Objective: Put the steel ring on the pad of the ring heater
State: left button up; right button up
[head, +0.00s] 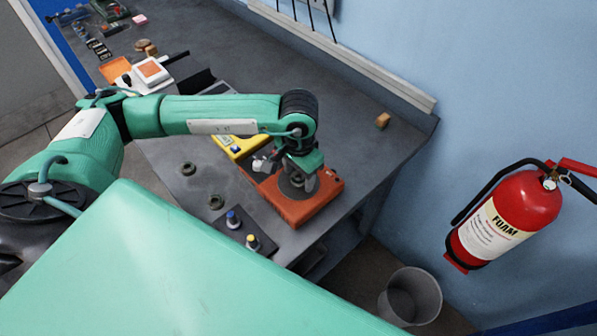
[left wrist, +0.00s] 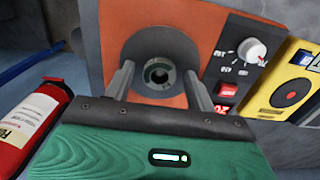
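The orange ring heater (head: 325,195) stands near the bench's front right corner; it fills the middle of the left wrist view (left wrist: 118,28), with a knob and red switch on its panel. Its dark round pad (left wrist: 183,48) faces the wrist camera. A small grey ring (left wrist: 158,73) with a dark centre shows within the pad's outline and appears to lie on it. My left gripper (head: 296,188) is right above the heater. Its fingers (left wrist: 160,72) are apart, one on each side of the ring, without visible contact. My right gripper is not in view.
Two dark rings (head: 188,168) (head: 216,202) lie on the bench left of the heater. A yellow meter (head: 240,145) is behind it. A black holder (head: 262,247) with blue-topped and yellow-topped pieces is in front. A fire extinguisher (head: 510,215) hangs right; a bin (head: 411,296) stands below.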

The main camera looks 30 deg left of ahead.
pick_arm(q)
jog(key=shift+r+p, duration=0.3)
jog(key=shift+p, duration=0.1)
notch_tip(320, 180, up, 12)
jog(key=b, duration=0.4)
jog(key=shift+f, duration=0.15)
